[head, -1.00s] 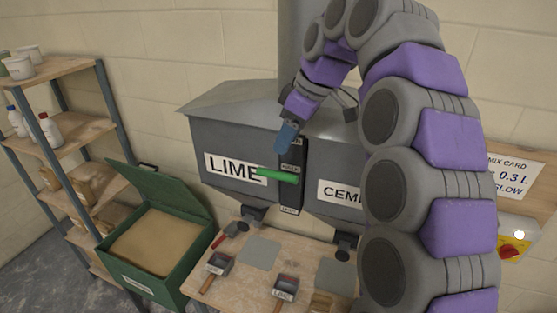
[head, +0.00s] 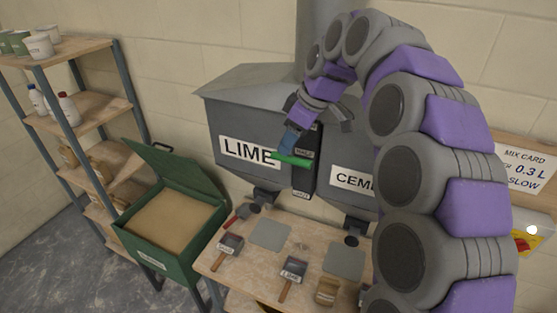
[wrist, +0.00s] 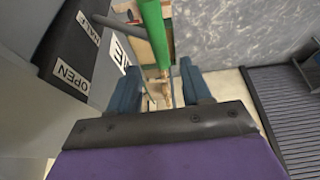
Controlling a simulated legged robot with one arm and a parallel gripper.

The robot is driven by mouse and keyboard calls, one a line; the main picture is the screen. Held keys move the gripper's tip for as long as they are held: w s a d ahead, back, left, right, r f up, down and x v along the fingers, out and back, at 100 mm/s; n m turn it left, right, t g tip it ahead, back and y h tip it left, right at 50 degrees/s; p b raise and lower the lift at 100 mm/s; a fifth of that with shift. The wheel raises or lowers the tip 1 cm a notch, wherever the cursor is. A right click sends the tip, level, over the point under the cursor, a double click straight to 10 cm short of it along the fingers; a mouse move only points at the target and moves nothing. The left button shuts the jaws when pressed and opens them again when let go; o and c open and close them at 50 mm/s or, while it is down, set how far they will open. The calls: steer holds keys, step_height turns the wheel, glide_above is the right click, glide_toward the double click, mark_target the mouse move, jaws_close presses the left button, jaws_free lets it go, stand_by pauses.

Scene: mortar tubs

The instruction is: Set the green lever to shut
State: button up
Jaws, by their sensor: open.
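The green lever (head: 291,160) sticks out to the left from a dark upright plate (head: 304,178) between the LIME and CEMENT hoppers. It sits close to the middle label, which reads HALF. The lowest label is too small to read surely. In the wrist view the green lever (wrist: 153,35) runs down from the top edge toward the gap between my fingers, and the OPEN label (wrist: 70,78) and HALF label (wrist: 88,27) show on the plate. My gripper (wrist: 161,88) is open with nothing gripped. In the head view its blue fingers (head: 289,142) are just above the lever, contact unclear.
The LIME hopper (head: 235,125) is left of the lever and the CEMENT hopper (head: 345,150) right, partly behind my arm. Below is a wooden bench (head: 225,263) with scoops and grey pads. A green bin (head: 160,262) and a shelf (head: 85,105) stand at left.

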steer(key=p+x, duration=0.1)
steer(key=x, duration=0.7)
steer(key=shift+a+f, duration=0.1)
steer(key=shift+f, duration=0.15)
jaws_close()
stand_by(0.3)
